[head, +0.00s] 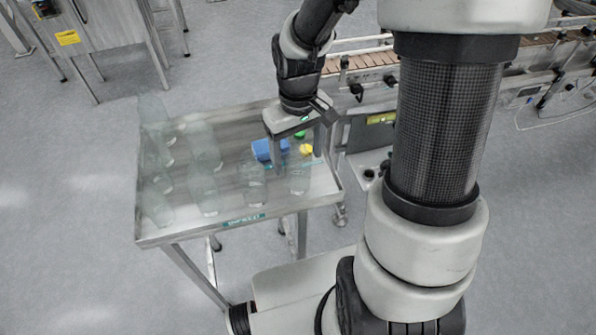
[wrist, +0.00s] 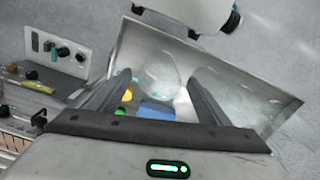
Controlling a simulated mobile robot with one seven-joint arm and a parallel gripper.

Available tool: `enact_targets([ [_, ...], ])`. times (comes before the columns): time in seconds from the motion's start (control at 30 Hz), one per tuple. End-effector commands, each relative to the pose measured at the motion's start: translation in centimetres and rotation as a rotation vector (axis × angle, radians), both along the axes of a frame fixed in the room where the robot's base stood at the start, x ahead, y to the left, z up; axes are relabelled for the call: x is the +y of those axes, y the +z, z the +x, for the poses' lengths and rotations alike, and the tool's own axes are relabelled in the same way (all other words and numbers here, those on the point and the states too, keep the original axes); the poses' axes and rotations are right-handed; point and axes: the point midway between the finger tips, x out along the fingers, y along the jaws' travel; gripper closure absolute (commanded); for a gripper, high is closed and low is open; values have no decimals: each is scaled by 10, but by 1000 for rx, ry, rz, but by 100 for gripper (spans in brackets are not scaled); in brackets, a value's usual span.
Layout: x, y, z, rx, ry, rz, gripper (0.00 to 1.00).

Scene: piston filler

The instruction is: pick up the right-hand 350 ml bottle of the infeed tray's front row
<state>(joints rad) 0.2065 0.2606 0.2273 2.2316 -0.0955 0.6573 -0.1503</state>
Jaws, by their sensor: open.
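The infeed tray (head: 235,222) is a steel-rimmed table top carrying several clear, faint bottles. The right-hand bottle of its front row (head: 299,182) stands upright near the right front corner. Another clear bottle (head: 255,188) stands just left of it. My gripper (head: 297,162) is open and points down above the tray's right part, close to the right-hand bottle. In the wrist view a clear bottle (wrist: 155,68) shows between and beyond the open fingers (wrist: 160,76). Nothing is seen gripped. The exact gap between fingers and bottle is hard to tell.
A blue block (head: 268,149), a yellow piece (head: 306,149) and a green piece (head: 300,134) lie behind the front row. Larger clear bottles (head: 205,190) fill the tray's left part. A conveyor (head: 365,62) runs behind the tray on the right.

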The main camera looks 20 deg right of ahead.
Motion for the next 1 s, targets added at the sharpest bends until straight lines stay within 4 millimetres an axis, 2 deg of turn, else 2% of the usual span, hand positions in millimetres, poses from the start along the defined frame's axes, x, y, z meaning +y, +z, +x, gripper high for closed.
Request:
enact_targets([
  [0.03,0,0,0,0,0,0,30],
  [0.3,0,0,0,0,0,0,76],
  [0.37,0,0,0,0,0,0,84],
  [0.57,0,1,0,0,0,0,84],
  [0.67,0,9,0,-1,0,-1,84],
  [1.0,0,74,1,-4,0,0,84],
])
